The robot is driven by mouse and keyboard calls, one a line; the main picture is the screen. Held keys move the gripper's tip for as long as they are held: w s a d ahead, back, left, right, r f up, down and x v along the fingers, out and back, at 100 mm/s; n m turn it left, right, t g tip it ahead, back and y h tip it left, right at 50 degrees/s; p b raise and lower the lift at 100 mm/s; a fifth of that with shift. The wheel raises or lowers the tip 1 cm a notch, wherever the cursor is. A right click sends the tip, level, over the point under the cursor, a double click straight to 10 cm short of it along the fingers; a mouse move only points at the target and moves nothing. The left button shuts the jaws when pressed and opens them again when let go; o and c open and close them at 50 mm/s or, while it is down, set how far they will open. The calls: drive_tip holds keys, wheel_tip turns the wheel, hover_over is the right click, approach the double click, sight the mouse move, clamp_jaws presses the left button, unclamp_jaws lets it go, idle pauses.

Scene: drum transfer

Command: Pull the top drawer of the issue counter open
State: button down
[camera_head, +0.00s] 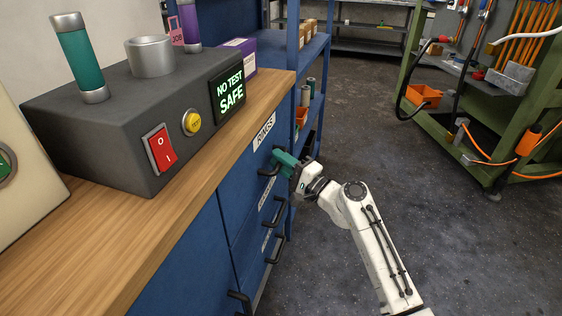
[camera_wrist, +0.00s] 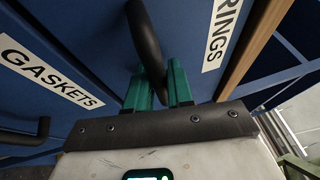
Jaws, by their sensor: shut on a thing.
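The issue counter (camera_head: 215,145) has a wooden top and a blue front with several black-handled drawers. Its top drawer (camera_head: 240,170) carries a white RINGS label (camera_head: 264,131); this label also shows in the wrist view (camera_wrist: 222,30). The drawer front looks flush with the counter, with no gap that I can make out. My gripper (camera_head: 278,163) has green fingers and is at the top drawer's black handle (camera_head: 267,172). In the wrist view, the fingers (camera_wrist: 158,85) are shut on the dark curved handle (camera_wrist: 146,40). Part of the grip is hidden.
A grey test box (camera_head: 130,115) with a red switch stands on the counter. Blue shelves (camera_head: 310,50) adjoin its far end. A green bench (camera_head: 470,120) with orange hoses stands at the right. Grey floor (camera_head: 420,215) is clear between them.

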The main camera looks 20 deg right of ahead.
drive_tip(key=shift+s+d, duration=0.1)
drive_tip(key=s+d, duration=0.8)
drive_tip(key=d, duration=0.3)
drive_tip(key=s+d, duration=0.8)
drive_tip(key=d, duration=0.3)
drive_tip(key=shift+s+d, duration=0.15)
drive_tip(key=shift+f, duration=0.1)
drive_tip(key=c, duration=1.1)
unclamp_jaws()
drive_tip(key=p+v, duration=0.1)
drive_tip(key=v, duration=0.9)
drive_tip(key=shift+s+d, duration=0.2)
drive_tip(key=shift+s, duration=0.1)
